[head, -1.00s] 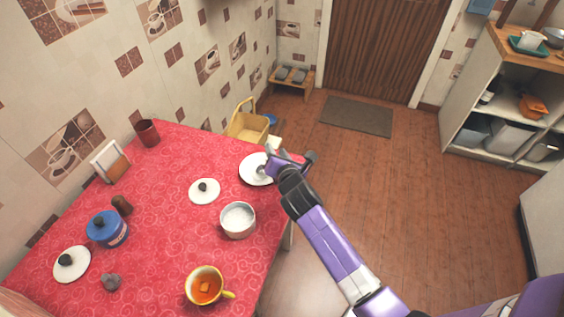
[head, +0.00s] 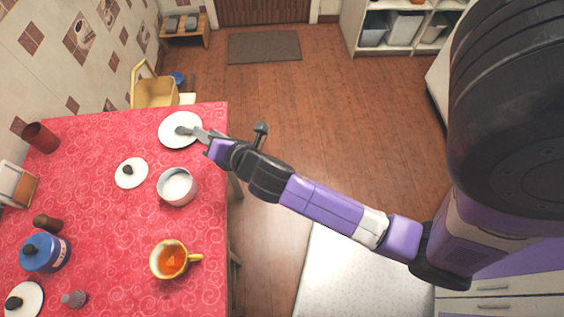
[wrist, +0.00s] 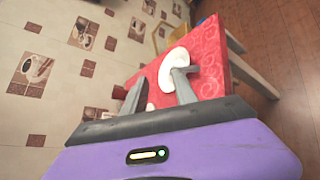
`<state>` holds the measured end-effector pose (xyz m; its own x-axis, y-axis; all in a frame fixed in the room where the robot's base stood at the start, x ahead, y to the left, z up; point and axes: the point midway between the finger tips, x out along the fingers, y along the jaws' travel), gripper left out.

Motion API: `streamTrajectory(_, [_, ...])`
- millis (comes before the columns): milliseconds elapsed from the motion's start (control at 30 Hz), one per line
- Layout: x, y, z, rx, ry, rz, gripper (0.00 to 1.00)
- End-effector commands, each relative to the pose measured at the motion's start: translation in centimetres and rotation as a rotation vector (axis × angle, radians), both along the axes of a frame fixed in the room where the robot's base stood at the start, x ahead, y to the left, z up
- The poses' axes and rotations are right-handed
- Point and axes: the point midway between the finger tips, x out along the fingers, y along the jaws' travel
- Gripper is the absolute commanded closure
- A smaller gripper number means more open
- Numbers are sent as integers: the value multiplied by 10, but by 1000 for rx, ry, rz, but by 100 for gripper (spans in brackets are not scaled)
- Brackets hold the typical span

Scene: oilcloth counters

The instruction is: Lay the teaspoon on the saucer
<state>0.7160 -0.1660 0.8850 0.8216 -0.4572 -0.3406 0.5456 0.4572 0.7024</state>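The white saucer (head: 172,137) lies at the far right corner of the red-clothed table; it also shows beyond my fingers in the wrist view (wrist: 171,61). A grey oval shape, which looks like the bowl of the teaspoon (head: 183,130), is over the saucer. My gripper (head: 204,135) is at the saucer's right side, reaching in from the right. In the wrist view its two fingers (wrist: 158,80) stand apart with nothing clearly between them. A small grey piece by the right fingertip may be the spoon. The handle is largely hidden, and I cannot tell whether the spoon touches the saucer.
A pale bowl (head: 177,187) and a white lid (head: 131,173) stand near the saucer. A yellow cup of tea (head: 170,259) is nearer the front. A blue pot (head: 45,253) and a red cup (head: 41,138) are at the left. A yellow chair (head: 154,92) stands behind the table.

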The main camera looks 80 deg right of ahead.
Motion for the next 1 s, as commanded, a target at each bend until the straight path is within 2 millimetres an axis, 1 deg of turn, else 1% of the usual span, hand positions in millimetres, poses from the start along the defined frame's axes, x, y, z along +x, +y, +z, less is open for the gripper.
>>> streamTrajectory(33, [-20,17,-8,104,-37,8,66])
streamTrajectory(133, [-57,51,-12,365,-141,8,66])
streamTrajectory(200, [-82,73,-10,559,-209,-5,66])
streamTrajectory(267, [-104,91,-5,729,-260,-23,66])
streamTrajectory(300, [-119,101,-1,844,-292,-38,66])
streamTrajectory(367, [-141,117,8,1017,-337,-68,66])
streamTrajectory(400, [-155,126,15,1134,-364,-93,66])
streamTrajectory(500, [-188,144,36,1420,-429,-169,66])
streamTrajectory(600, [-215,156,59,1672,-483,-253,66])
streamTrajectory(700, [-233,162,79,1865,-527,-327,66])
streamTrajectory(800, [-243,165,92,1988,-555,-379,66])
streamTrajectory(900, [-247,165,98,2046,-570,-404,66])
streamTrajectory(1000, [-248,166,99,2062,-574,-410,66])
